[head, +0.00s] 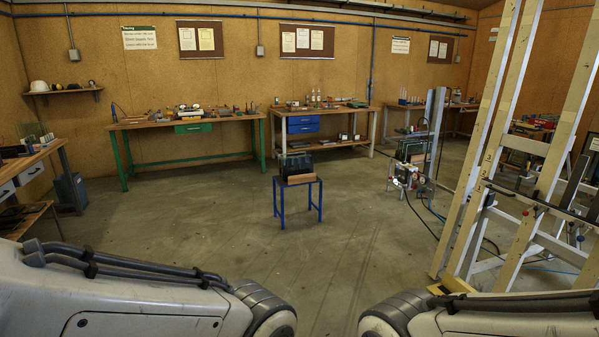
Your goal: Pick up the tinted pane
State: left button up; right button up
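I cannot make out the tinted pane with certainty. A dark, box-like thing (294,163) with a brown face at its front stands on a small blue stool (276,196) in the middle of the floor. It is too small to tell whether it holds panes. Pale greenish upright sheets (35,132) stand at the back of the left workbench. My two arms show along the bottom edge, one from each side. Neither gripper is in view.
A tall, leaning wooden and metal frame (489,150) stands close on the right. A green-legged bench (190,124) and a wooden bench with blue drawers (303,124) line the back wall. The left workbench (50,152) stands at the left. Open concrete floor surrounds the stool.

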aim_at(293, 167)
jog(key=k, duration=0.35)
jog(key=u, duration=0.45)
jog(key=i, duration=2.35)
jog(key=u, duration=0.3)
jog(key=i, duration=1.9)
jog(key=z, duration=0.35)
jog(key=i, duration=1.95)
jog(key=z, duration=0.65)
jog(key=i, duration=1.5)
jog(key=z, duration=0.35)
